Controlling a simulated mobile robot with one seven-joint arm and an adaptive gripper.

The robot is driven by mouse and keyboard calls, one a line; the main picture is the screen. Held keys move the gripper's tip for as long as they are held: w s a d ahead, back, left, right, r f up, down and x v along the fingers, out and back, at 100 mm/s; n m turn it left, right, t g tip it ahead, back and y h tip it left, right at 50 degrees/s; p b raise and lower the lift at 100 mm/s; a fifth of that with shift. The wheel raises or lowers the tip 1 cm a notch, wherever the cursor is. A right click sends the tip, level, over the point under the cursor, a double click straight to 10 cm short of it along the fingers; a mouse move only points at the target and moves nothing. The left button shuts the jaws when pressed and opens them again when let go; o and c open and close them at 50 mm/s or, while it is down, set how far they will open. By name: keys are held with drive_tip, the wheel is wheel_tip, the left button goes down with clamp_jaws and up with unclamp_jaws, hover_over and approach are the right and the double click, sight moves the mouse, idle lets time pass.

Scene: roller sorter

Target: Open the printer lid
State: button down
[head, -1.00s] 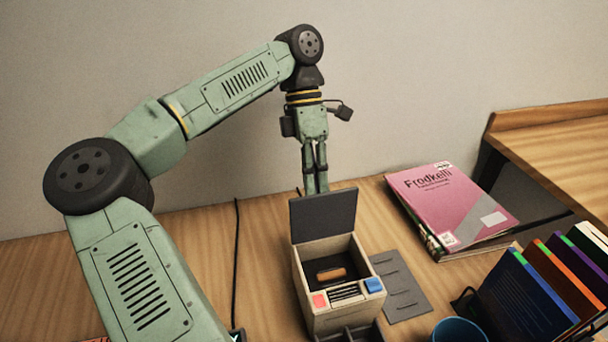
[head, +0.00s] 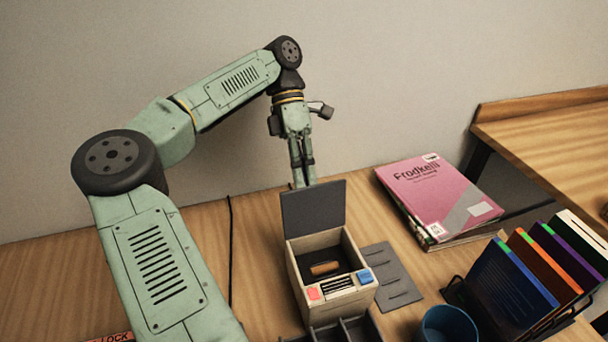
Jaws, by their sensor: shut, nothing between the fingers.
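The printer (head: 333,283) is a small beige box with a red and a blue button on its front. Its dark grey lid (head: 313,209) stands upright at the back edge, so the top is open. A brown roll-like piece (head: 325,268) shows in the dark inside. My gripper (head: 304,184) points down just behind the lid, its fingers together and empty. The fingertips are partly hidden by the lid, and I cannot tell whether they touch it.
A dark grey slotted mat (head: 391,276) lies right of the printer. Pink-covered magazines (head: 440,197), a blue cup (head: 449,325) and a rack of folders (head: 530,270) are further right. A dark divided tray (head: 345,330) is in front. A black cable (head: 230,250) runs left.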

drive_tip(key=c, duration=2)
unclamp_jaws()
wheel_tip(320, 180, down, 2)
drive_tip(key=shift+f, duration=0.25)
drive_tip(key=shift+o, duration=1.4)
drive_tip(key=shift+r, duration=0.1)
drive_tip(key=shift+w, duration=0.1)
drive_tip(key=shift+r, duration=0.1)
